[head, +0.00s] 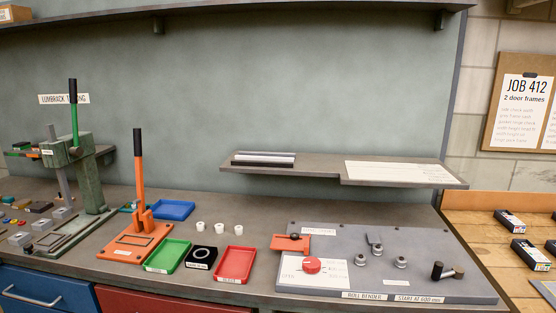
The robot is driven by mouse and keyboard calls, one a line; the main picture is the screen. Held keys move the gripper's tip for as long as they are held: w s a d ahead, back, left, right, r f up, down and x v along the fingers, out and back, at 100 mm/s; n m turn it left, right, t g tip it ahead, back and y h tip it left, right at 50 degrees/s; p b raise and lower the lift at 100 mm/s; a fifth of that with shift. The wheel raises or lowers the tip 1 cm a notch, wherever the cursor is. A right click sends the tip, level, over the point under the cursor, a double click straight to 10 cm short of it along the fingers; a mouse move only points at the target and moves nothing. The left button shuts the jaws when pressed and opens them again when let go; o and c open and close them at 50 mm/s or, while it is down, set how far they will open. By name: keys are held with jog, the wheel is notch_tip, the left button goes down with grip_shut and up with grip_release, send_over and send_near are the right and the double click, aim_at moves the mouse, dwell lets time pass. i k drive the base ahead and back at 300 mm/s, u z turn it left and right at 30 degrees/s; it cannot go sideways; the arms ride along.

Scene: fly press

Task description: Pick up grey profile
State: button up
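Slim bars lie side by side at the left end of the small wall shelf (320,173) in the head view. A light grey profile (268,155) lies at the back, and a dark, nearly black bar (262,162) lies in front of it. They appear to touch or nearly touch; I cannot tell which. My gripper is not in view.
A white sheet (400,173) lies on the shelf's right part. Below stand a roll bender plate (385,283) with a red knob (312,265), an orange lever press (139,215), a green press (80,160), and red (235,263), green (168,256) and blue (172,210) trays.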

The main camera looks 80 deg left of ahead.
aim_at(241, 153)
jog(key=u, duration=0.8)
jog(key=k, duration=1.05)
jog(key=u, duration=1.25)
jog(key=i, duration=1.1)
jog(key=u, duration=0.55)
